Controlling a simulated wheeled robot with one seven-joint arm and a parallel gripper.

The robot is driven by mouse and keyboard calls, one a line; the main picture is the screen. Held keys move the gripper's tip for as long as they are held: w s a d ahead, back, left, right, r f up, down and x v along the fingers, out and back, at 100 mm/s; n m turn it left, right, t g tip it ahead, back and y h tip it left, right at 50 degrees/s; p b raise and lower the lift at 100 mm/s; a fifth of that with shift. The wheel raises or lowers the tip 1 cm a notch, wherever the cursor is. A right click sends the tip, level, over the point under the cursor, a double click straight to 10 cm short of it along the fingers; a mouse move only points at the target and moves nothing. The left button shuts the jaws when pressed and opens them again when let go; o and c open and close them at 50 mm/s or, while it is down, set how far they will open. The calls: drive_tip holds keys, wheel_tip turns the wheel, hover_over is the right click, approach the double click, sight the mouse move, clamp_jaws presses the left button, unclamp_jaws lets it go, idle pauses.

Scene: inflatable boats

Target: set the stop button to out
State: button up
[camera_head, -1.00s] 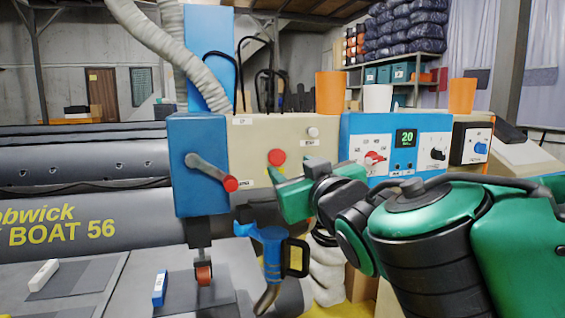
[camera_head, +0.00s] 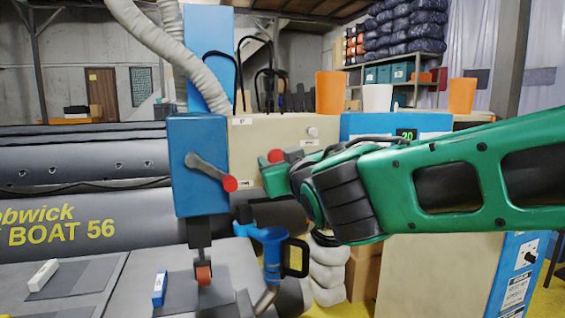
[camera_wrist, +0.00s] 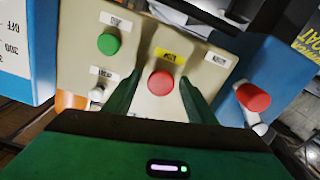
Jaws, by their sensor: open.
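The red stop button (camera_wrist: 160,83) is on the beige panel under a yellow label in the wrist view. It also shows in the head view (camera_head: 276,155), partly covered by my green gripper (camera_head: 270,172). My gripper's two fingers (camera_wrist: 160,88) are apart in the wrist view, one on each side of the button. Whether they touch it cannot be told. Whether the button stands in or out cannot be told clearly from these views.
A green button (camera_wrist: 108,44) and a small white switch (camera_wrist: 97,93) share the beige panel. A lever with a red knob (camera_head: 230,184) projects from the blue housing (camera_head: 195,135) to the left. A blue handled tool (camera_head: 272,240) is below my gripper. Cups stand on top.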

clamp_jaws()
drive_tip(key=shift+s+d, duration=0.2)
drive_tip(key=shift+s, duration=0.55)
drive_tip(key=shift+c, duration=1.8)
unclamp_jaws()
drive_tip(key=o, duration=0.4)
drive_tip(key=shift+s+d, duration=0.1)
drive_tip(key=shift+s, duration=0.05)
drive_tip(key=shift+c, duration=0.2)
